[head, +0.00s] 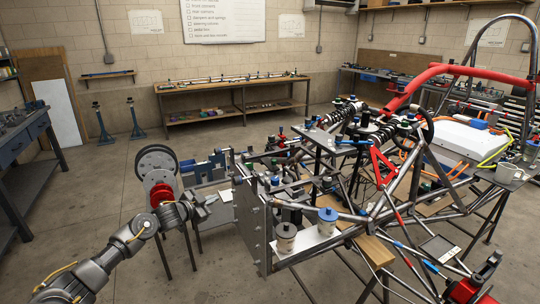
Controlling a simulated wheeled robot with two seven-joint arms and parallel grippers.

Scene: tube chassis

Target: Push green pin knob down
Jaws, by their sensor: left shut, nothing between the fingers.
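My left gripper (211,199) reaches in from the lower left and is shut and empty. It is in the air just left of the grey upright plate (252,222) at the front of the tube chassis (402,196). My right gripper does not show.
Two capped canisters, one white (286,238) and one blue-topped (327,222), stand right of the plate. A long bench (235,83) lines the back wall.

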